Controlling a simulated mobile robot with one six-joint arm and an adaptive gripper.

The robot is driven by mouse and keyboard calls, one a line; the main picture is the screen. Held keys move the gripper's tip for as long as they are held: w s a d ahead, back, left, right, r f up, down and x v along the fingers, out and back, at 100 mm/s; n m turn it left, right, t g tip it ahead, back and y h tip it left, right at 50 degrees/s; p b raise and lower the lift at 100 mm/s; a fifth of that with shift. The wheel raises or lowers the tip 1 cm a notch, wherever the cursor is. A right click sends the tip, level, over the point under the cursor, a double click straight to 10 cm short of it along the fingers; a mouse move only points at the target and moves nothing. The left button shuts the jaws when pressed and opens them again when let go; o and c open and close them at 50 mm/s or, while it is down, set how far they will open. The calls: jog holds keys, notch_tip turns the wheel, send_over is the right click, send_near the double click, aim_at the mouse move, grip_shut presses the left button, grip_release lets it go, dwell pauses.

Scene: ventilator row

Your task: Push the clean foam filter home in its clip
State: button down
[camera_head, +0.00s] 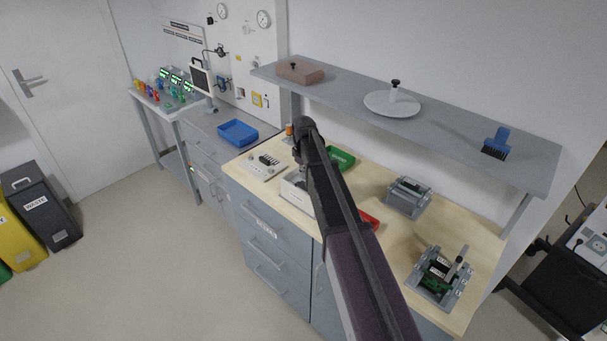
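I cannot pick out the foam filter or its clip for sure in the head view. My arm reaches from the bottom right up over the bench and bends down at its far end. My gripper (299,174) points down at a small white-grey unit (295,193) near the bench's front edge. It is small and partly hidden by my arm. I cannot tell whether its fingers are open or shut, or whether they touch the unit. The right side of the unit is behind my arm.
On the wooden bench (395,235) are a white plate with black parts (262,166), a green tray (341,158), a red tray (369,219) and two grey fixtures (408,197) (440,278). A shelf (440,123) overhangs the back. A blue tray (237,132) stands left.

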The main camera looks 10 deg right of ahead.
jog(key=shift+f+b, duration=1.35)
dwell(1.2)
dwell(0.4)
jog(key=shift+r+p, duration=3.55)
jog(key=shift+s, duration=0.1)
jog(key=s+f+m+b, duration=0.1)
jog(key=s+m, duration=0.2)
jog(key=s, duration=1.1)
jog(key=s+f+m+b, duration=0.2)
jog(key=s+m, duration=0.2)
jog(key=s, duration=1.1)
jog(key=shift+f, duration=0.25)
